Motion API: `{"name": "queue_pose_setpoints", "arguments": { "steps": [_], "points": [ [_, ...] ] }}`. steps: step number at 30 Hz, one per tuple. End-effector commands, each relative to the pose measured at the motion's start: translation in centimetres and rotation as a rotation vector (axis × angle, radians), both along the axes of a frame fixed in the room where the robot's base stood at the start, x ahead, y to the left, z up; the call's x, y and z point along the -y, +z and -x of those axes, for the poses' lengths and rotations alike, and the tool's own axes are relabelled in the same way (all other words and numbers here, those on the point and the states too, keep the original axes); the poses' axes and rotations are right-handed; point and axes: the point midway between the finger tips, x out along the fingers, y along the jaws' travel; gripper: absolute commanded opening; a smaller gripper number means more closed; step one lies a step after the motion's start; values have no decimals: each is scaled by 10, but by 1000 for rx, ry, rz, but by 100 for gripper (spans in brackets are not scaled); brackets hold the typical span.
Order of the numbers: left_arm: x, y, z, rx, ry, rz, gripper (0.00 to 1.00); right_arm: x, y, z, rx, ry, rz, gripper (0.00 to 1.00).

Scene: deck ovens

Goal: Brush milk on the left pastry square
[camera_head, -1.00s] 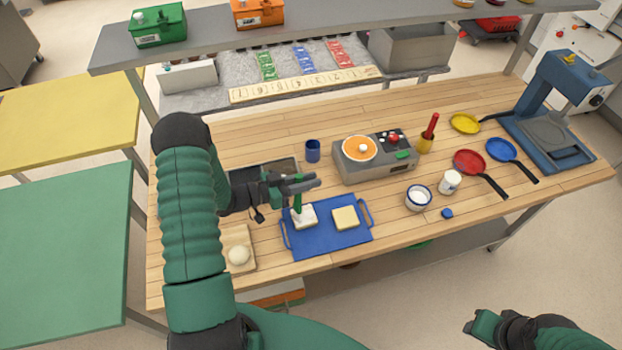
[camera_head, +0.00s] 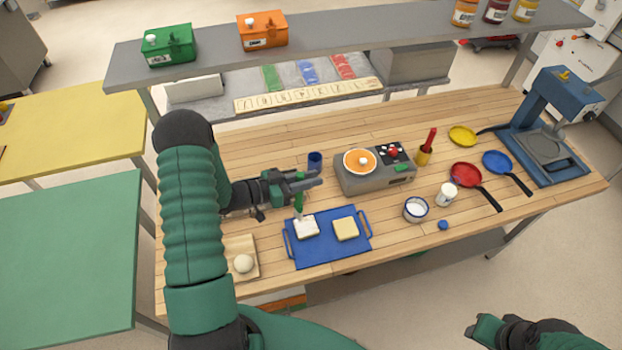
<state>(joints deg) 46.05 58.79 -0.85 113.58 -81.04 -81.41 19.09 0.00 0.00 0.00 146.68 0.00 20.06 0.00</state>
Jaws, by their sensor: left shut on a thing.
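My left gripper (camera_head: 304,181) is shut on a brush with a green handle (camera_head: 298,204), held upright with its head down. The brush head is at the left pastry square (camera_head: 309,229), at its upper left; I cannot tell if it touches. The left square looks whitish. The right pastry square (camera_head: 346,229) is yellowish and lies beside it. Both lie on a blue tray (camera_head: 327,255) with side handles. A white bowl with a blue rim (camera_head: 416,209) holds something white. My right gripper (camera_head: 476,325) is at the bottom right, away from the table; its jaws are unclear.
A board with a dough ball (camera_head: 243,263) lies left of the tray. A blue cup (camera_head: 315,161) and a grey cooker (camera_head: 375,178) stand behind it. A white cup (camera_head: 446,195), red pan (camera_head: 467,174) and blue pan (camera_head: 497,162) are to the right. A shelf (camera_head: 340,40) spans the back.

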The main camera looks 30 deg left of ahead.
Motion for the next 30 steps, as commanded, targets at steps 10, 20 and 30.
{"name": "queue_pose_setpoints", "arguments": {
  "steps": [10, 20, 30],
  "points": [
    [-58, -3, 0, 1, 2, -3, 0, 0, -15, 0, 0, 0, 0, 36],
    [-97, -1, 0, 0, 1, -1, 0, 0, -26, 0, 0, 0, 0, 36],
    [-97, 0, 0, 0, 1, -1, 0, 0, -25, 0, 0, 0, 0, 36]
  ]
}}
